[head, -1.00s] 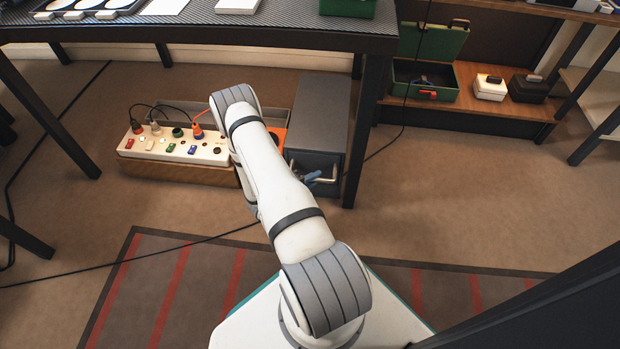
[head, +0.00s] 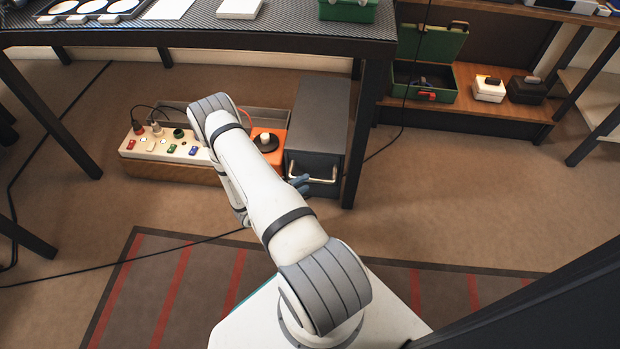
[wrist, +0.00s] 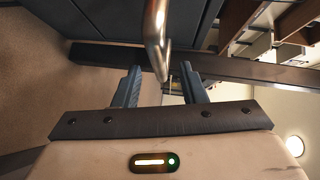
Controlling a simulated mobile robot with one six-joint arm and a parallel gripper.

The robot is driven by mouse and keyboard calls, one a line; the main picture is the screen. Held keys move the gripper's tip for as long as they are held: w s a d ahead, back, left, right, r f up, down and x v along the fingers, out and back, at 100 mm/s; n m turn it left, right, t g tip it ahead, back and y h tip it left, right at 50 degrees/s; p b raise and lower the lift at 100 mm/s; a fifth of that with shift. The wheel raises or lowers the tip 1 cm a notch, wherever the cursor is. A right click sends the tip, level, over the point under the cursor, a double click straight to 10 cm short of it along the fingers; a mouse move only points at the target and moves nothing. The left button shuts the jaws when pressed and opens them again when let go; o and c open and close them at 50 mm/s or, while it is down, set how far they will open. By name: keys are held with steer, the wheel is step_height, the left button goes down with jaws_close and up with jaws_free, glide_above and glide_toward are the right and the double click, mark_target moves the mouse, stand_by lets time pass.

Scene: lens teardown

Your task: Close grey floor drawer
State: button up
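The grey floor drawer unit (head: 318,118) stands under the bench in the head view. Its front (head: 325,163) faces me and carries a silver bar handle (head: 325,180). The front looks close to flush with the body; I cannot tell whether a small gap is left. My gripper (head: 300,184) is at the left part of the handle, partly hidden by my arm. In the wrist view my gripper (wrist: 158,88) has its two fingers apart, with nothing clamped. The metal handle (wrist: 156,38) runs down toward the gap between them; contact is unclear.
An orange box (head: 268,141) and a power strip (head: 165,148) on a wooden-sided box lie left of the drawer. A dark bench leg (head: 365,130) stands close on its right. Cables cross the floor.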

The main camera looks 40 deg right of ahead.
steer(key=shift+w+a+r, duration=0.1)
steer(key=shift+a+r, duration=0.1)
steer(key=shift+a, duration=1.3)
steer(key=shift+p, duration=0.3)
steer(key=a+r+m+g+y+p, duration=0.25)
steer(key=r+m+p, duration=0.6)
steer(key=r, duration=1.15)
steer(key=a+r+m+g+y+p, duration=0.3)
steer(key=r+m+p, duration=0.5)
steer(key=r, duration=1.2)
steer(key=s+a+r+m+t+y+p, duration=0.3)
steer(key=s+a+r+m+p, duration=0.1)
steer(key=r, duration=0.9)
steer(key=s+a+r+m+t+y+p, duration=0.3)
steer(key=a+r+m+p, duration=0.4)
steer(key=r, duration=0.6)
steer(key=s+a+r+m+t+y+p, duration=0.3)
steer(key=s+a+r+m+y+p, duration=0.2)
steer(key=r+m, duration=0.4)
step_height(320, 180, up, 4)
steer(key=shift+a+r+p, duration=0.1)
steer(key=shift+a+p, duration=0.6)
steer(key=shift+p, duration=0.35)
